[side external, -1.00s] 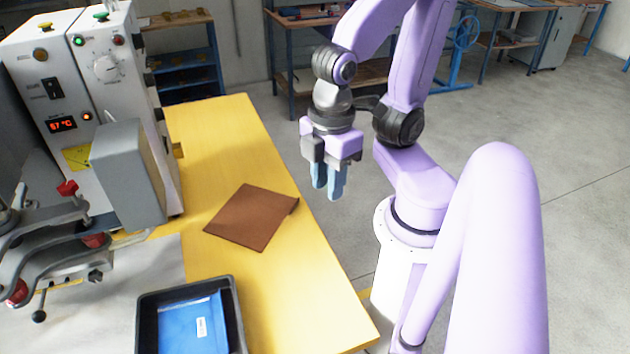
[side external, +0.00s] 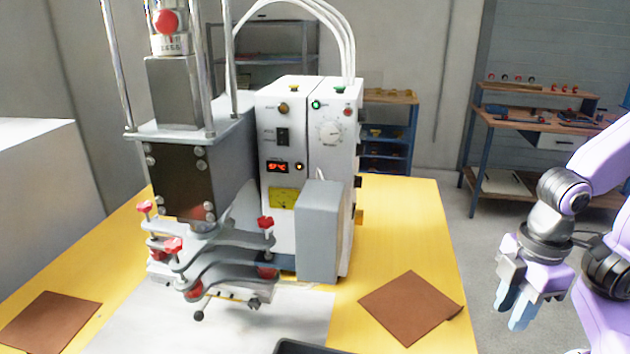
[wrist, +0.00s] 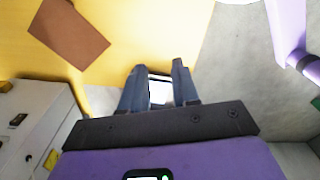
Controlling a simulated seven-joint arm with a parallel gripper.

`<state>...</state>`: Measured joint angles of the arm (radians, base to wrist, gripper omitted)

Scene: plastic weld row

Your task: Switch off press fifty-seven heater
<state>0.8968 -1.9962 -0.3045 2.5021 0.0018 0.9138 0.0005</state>
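The press (side external: 190,170) stands on the left of the yellow table, with a white control box (side external: 330,160) at its right. The box front carries a black rocker switch (side external: 282,137), a lit red display (side external: 277,167), too blurred now to read surely, and a small lit lamp (side external: 299,167). Part of the box with a dark switch also shows in the wrist view (wrist: 38,115). My gripper (side external: 510,308) hangs at the far right, beyond the table edge, well apart from the box. In the wrist view its two fingers (wrist: 158,88) are apart; it is open and empty.
A grey housing (side external: 318,235) juts out before the control box. Brown sheets lie on the table, one at right (side external: 410,307) and one at left (side external: 50,322). A dark tray (side external: 305,347) shows at the bottom edge. Metal columns and red-knobbed clamps surround the press.

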